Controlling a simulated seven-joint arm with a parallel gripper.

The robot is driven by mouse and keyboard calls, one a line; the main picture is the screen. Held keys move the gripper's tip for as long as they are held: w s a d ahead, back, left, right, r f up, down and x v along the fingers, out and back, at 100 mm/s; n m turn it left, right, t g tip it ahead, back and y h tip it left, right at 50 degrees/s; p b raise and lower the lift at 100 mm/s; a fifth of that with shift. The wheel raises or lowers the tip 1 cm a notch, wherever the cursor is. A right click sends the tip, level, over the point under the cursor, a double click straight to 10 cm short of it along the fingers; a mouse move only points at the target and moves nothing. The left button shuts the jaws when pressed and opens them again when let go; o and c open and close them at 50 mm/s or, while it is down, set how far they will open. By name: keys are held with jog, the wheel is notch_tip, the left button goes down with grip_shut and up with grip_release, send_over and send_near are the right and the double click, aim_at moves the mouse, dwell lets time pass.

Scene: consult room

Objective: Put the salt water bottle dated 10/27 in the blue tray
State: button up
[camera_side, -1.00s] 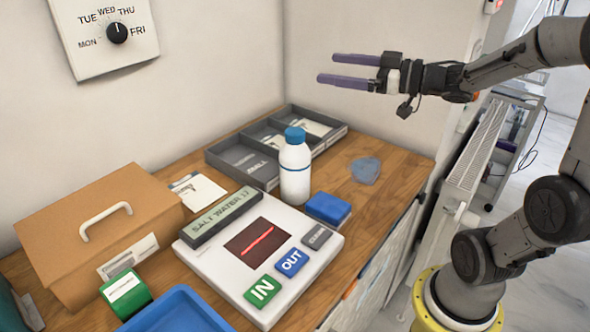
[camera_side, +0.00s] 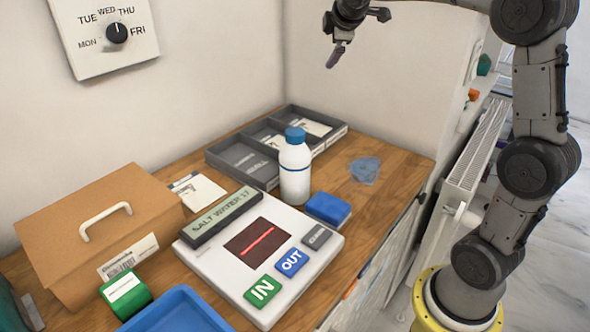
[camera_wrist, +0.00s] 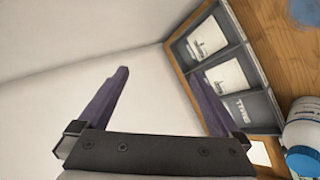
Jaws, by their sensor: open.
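A white bottle with a blue cap (camera_side: 295,168) stands upright behind the white scanner; no date on it is readable here. It also shows at the right edge of the wrist view (camera_wrist: 303,135). The blue tray (camera_side: 178,310) is at the front left, cut off by the lower picture edge. The scanner (camera_side: 215,262) has a display reading SALT WATER 17, a red line in its dark window, and IN, OUT and grey buttons. My gripper (camera_side: 334,55) is high above the counter, well above the bottle. Its purple fingers are apart and empty in the wrist view (camera_wrist: 160,95).
A grey divided tray (camera_side: 240,163) holding cards is at the back. A blue block (camera_side: 328,208) lies right of the bottle, and a bluish clear piece (camera_side: 365,170) farther right. A dial (camera_side: 116,33) is on the wall.

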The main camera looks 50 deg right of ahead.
jog(key=s+a+f+n+g+y, duration=0.1)
jog(key=a+f+n+g+y, duration=0.2)
jog(key=a, duration=0.6)
jog(key=r+n+g+y, duration=0.2)
jog(key=n+g+y, duration=0.1)
jog(key=n+g, duration=0.3)
send_over(297, 130)
jog(key=n+t, duration=0.1)
notch_tip(297, 130, down, 4)
jog(key=shift+d+f, duration=0.1)
notch_tip(297, 130, down, 9)
jog(key=shift+a+f, duration=0.2)
jog(key=shift+f, duration=1.2)
jog(key=shift+a+f, duration=0.2)
jog(key=shift+f, duration=1.15)
jog(key=shift+r, duration=0.15)
grip_shut()
